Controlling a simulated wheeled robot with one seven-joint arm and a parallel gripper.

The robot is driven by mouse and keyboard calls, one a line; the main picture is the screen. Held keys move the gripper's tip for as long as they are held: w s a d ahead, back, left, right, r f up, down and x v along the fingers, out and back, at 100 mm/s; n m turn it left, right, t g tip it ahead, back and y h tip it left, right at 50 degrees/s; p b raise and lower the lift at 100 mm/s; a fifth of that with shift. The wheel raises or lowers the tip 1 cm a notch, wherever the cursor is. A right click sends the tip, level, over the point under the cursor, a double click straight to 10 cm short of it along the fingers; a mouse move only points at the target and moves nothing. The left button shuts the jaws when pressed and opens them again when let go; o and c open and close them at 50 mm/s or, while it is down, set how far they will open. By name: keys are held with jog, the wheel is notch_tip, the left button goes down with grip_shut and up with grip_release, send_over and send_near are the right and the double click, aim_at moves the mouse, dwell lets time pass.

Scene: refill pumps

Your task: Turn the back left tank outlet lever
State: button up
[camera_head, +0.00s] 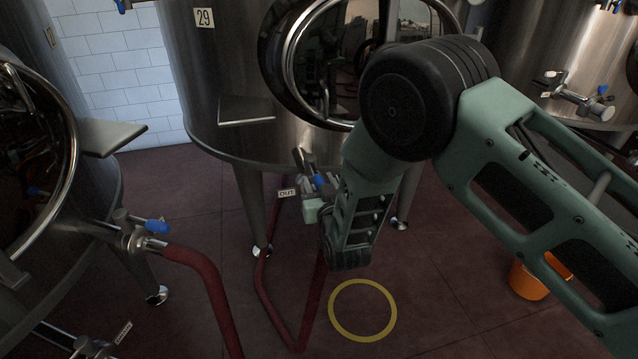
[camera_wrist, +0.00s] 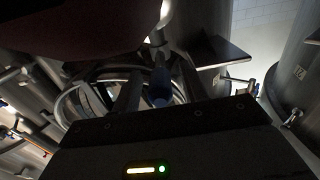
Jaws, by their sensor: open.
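The steel tank marked 29 (camera_head: 225,80) stands at the back, left of the middle, in the head view. Its outlet valve has a blue lever (camera_head: 320,182) beside a white OUT label (camera_head: 288,193). My gripper (camera_head: 315,190) is at this valve, partly hidden by my wrist. In the wrist view my open gripper (camera_wrist: 158,78) has its two fingers on either side of a blue lever (camera_wrist: 160,86). I cannot tell whether a finger touches it. The valve body behind is mostly dark and hidden.
A nearer left tank (camera_head: 45,255) has its own blue lever (camera_head: 157,226) and a red hose (camera_head: 205,280). Another tank (camera_head: 540,60) stands right. An orange bucket (camera_head: 527,282) and a yellow floor ring (camera_head: 362,338) are below. A second red hose (camera_head: 276,315) runs beneath tank 29.

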jog(key=shift+w, duration=0.1)
grip_shut()
jog(key=shift+a, duration=0.15)
